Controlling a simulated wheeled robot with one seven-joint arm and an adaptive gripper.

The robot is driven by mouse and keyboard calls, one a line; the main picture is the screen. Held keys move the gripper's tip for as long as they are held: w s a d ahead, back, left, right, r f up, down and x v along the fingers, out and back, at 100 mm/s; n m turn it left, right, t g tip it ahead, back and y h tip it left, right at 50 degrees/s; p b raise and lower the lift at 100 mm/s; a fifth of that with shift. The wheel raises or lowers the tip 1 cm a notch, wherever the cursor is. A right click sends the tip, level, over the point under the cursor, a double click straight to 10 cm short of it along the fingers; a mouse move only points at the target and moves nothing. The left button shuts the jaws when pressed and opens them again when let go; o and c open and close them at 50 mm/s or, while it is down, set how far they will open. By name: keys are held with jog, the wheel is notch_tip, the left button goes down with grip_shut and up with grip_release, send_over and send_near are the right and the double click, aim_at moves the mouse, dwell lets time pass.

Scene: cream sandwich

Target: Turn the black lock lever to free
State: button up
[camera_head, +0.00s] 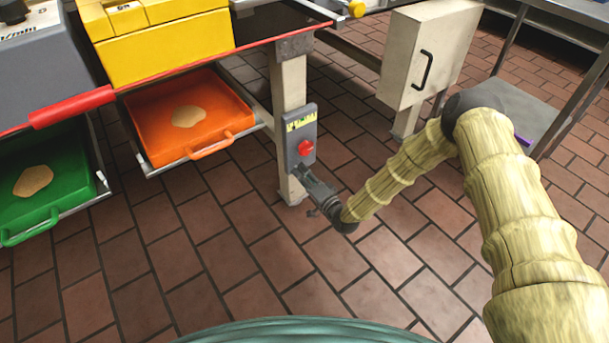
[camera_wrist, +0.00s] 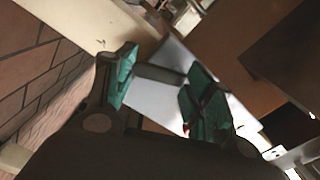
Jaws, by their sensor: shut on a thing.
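A grey control box (camera_head: 301,135) with a yellow-green label and a red button (camera_head: 306,147) is fixed to the pale table leg (camera_head: 289,84). My gripper (camera_head: 305,177) is just below the box, reaching in from the right. In the head view the lever is hard to tell from my dark fingers at the box's lower end.
An orange tray (camera_head: 246,117) and a green tray (camera_head: 104,184), each with a flat tan piece, sit left of the leg. A cream cabinet (camera_head: 403,52) with a black handle stands behind right. The tiled floor (camera_head: 400,270) in front is clear.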

jog(key=shift+f+m, duration=0.15)
jog(key=shift+m, duration=0.75)
jog(key=shift+s, duration=0.1)
jog(key=o, duration=1.1)
jog(key=shift+c, duration=0.2)
jog(key=shift+a, duration=0.1)
jog(key=shift+s, duration=0.1)
jog(key=v, duration=1.2)
